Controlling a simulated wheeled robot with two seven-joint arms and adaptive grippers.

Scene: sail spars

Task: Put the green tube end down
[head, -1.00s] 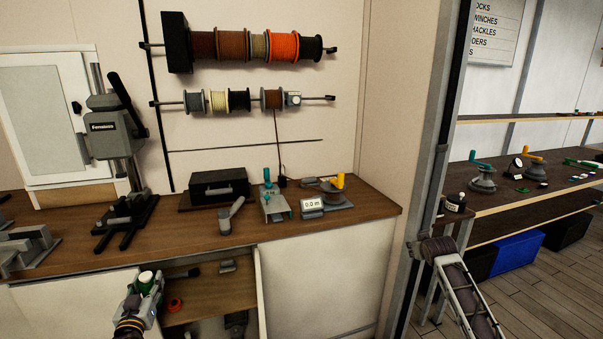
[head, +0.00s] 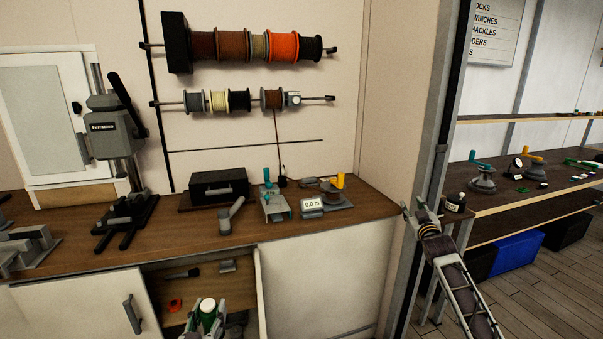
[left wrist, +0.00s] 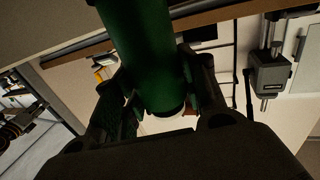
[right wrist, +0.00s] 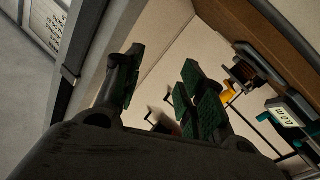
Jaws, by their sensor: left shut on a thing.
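The green tube (left wrist: 145,50) has a pale end. In the left wrist view it runs from the top edge down between my left gripper's fingers (left wrist: 155,100), which are shut on it. In the head view my left gripper (head: 207,322) is low, in front of the open cabinet under the bench, with the tube's white end (head: 207,305) facing up. The tube's lower part is hidden there. My right gripper (head: 424,218) is beside the post right of the bench. In the right wrist view its fingers (right wrist: 165,90) are apart with nothing between them.
The cabinet shelf (head: 235,290) holds an orange item (head: 175,305) and dark tools. The wooden bench top (head: 270,232) carries a black box (head: 218,188), a press (head: 115,150) and a winch (head: 335,190). A metal post (head: 430,150) stands near my right arm.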

